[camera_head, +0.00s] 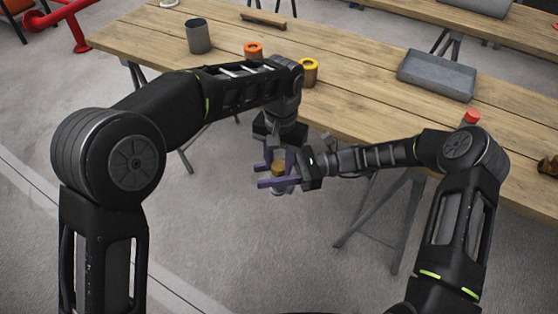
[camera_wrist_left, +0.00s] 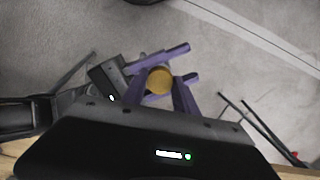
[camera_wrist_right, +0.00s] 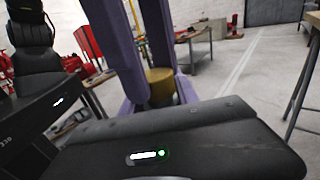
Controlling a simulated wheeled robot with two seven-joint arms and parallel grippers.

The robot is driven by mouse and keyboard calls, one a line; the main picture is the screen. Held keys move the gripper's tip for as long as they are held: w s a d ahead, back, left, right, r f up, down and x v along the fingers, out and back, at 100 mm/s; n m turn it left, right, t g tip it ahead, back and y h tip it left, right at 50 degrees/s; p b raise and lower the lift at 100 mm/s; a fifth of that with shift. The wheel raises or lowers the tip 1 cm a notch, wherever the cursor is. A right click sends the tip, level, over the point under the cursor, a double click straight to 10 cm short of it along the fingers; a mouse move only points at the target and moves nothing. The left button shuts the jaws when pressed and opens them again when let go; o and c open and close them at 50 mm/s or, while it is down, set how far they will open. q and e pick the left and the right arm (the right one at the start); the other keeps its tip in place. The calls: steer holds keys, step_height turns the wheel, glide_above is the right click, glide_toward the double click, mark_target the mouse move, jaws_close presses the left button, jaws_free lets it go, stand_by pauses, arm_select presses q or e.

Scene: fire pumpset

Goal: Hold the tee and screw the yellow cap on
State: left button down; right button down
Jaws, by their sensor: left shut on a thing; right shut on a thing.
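The yellow cap (camera_head: 278,168) is a short, dull gold cylinder among the purple fingers of both grippers, in front of the table. It shows as a gold disc in the left wrist view (camera_wrist_left: 159,80) and side-on in the right wrist view (camera_wrist_right: 160,84). A small grey part, seemingly the tee (camera_head: 279,189), shows below it; the fingers hide most of it. My left gripper (camera_head: 278,161) reaches in from the table side and appears shut on the cap. My right gripper (camera_head: 265,177) reaches in from the right at tee height, crossing the left fingers closely, and appears shut on the tee.
The wooden table (camera_head: 350,110) stands behind the grippers. On it are a grey cup (camera_head: 198,36), an orange-topped piece (camera_head: 253,49), a yellow ringed piece (camera_head: 309,71), a grey tray (camera_head: 437,74) and a red-topped piece (camera_head: 471,117). The floor below the grippers is clear.

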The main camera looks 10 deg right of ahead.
arm_select(q)
steer(key=shift+f, duration=0.5)
stand_by(0.6)
steer(key=shift+a+f, duration=0.2)
stand_by(0.5)
steer(key=c, duration=1.3)
jaws_free()
